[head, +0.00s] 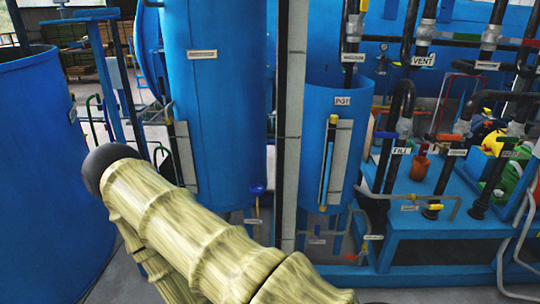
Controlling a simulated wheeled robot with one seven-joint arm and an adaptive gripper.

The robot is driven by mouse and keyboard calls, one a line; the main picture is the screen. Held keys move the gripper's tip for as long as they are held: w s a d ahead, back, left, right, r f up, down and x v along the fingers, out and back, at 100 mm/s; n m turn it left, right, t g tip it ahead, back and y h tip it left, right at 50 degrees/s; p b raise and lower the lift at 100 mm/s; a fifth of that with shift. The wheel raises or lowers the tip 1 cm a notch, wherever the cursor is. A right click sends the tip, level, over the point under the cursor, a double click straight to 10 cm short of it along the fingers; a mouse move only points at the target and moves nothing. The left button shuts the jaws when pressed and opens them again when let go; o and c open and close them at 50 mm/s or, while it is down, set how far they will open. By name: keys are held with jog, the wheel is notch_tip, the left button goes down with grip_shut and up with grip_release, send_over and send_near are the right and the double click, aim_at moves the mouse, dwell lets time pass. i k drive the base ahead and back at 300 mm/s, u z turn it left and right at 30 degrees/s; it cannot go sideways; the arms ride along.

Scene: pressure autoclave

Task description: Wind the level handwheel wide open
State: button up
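No handwheel can be made out for certain as the level handwheel. A small round blue knob or wheel (258,190) sits low beside the tall blue tank, above a thin yellow stem, and its label is too small to read. A smaller blue tank (338,105) to its right carries an upright strip like a level gauge (328,150) with a yellow cap. My arm, in a ribbed pale yellow cover, crosses the lower left foreground and hides what is behind it. My gripper is not in view.
A tall blue tank (215,90) stands behind my arm, and a wide blue vessel (45,180) is at the left. Black labelled pipes marked VENT (423,60) and FILL (401,150) rise at the right. A blue skid (430,235) fills the lower right.

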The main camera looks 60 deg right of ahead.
aim_at(255, 190)
jog(key=z, duration=0.7)
jog(key=i, duration=0.85)
jog(key=z, duration=0.7)
